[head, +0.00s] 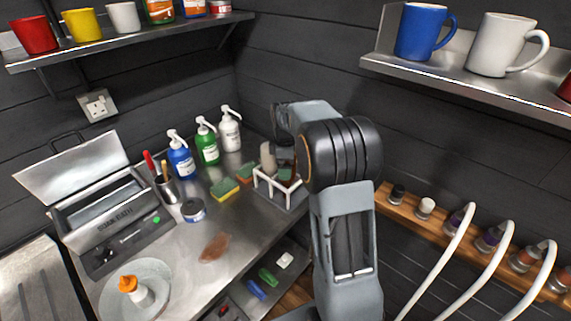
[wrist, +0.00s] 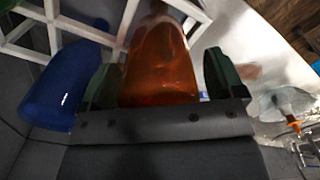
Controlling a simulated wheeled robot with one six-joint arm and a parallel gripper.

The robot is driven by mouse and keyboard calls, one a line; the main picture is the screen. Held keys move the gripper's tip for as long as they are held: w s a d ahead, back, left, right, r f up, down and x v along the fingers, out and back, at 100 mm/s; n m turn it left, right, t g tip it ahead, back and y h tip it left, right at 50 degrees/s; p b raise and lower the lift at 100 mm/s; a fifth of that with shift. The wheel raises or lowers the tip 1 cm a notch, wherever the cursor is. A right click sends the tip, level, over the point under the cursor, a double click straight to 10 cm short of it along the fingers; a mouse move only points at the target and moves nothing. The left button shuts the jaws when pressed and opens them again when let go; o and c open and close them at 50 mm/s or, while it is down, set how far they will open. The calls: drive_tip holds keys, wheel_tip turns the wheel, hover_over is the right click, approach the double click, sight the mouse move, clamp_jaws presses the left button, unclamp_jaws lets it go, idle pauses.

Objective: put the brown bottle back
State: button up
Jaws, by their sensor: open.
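The brown bottle (wrist: 160,65) is between the two dark green fingers of my gripper (wrist: 162,78) in the wrist view. A small gap shows beside it on the right; on the left I cannot tell whether a finger touches it. My gripper is open. White bars of the rack (wrist: 75,27) are right by the bottle's far end. In the head view the white rack (head: 262,181) stands at the counter's right back edge, with my gripper (head: 284,158) over it. My arm hides part of the rack, and the bottle is hard to make out there.
A blue bottle (wrist: 62,85) is close to my gripper's left side. Sponges (head: 224,188) and pump bottles, including a green one (head: 207,146), stand left of the rack. A brown patch (head: 215,247) lies on the counter. A mug shelf (head: 470,82) overhangs at right.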

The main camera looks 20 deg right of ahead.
wheel_tip(320, 180, up, 12)
drive_tip(key=shift+f, duration=0.1)
drive_tip(key=s+a+r+m+t, duration=0.2)
drive_tip(key=s+a+m, duration=0.4)
drive_tip(key=s, duration=0.5)
drive_tip(key=s+a+f+m+t, duration=0.2)
drive_tip(key=s+a+f+m, duration=0.2)
drive_tip(key=s, duration=0.7)
wheel_tip(320, 180, down, 3)
drive_tip(key=m, duration=0.2)
drive_tip(key=shift+s+m+t, duration=0.2)
drive_tip(key=shift+m+t, duration=0.1)
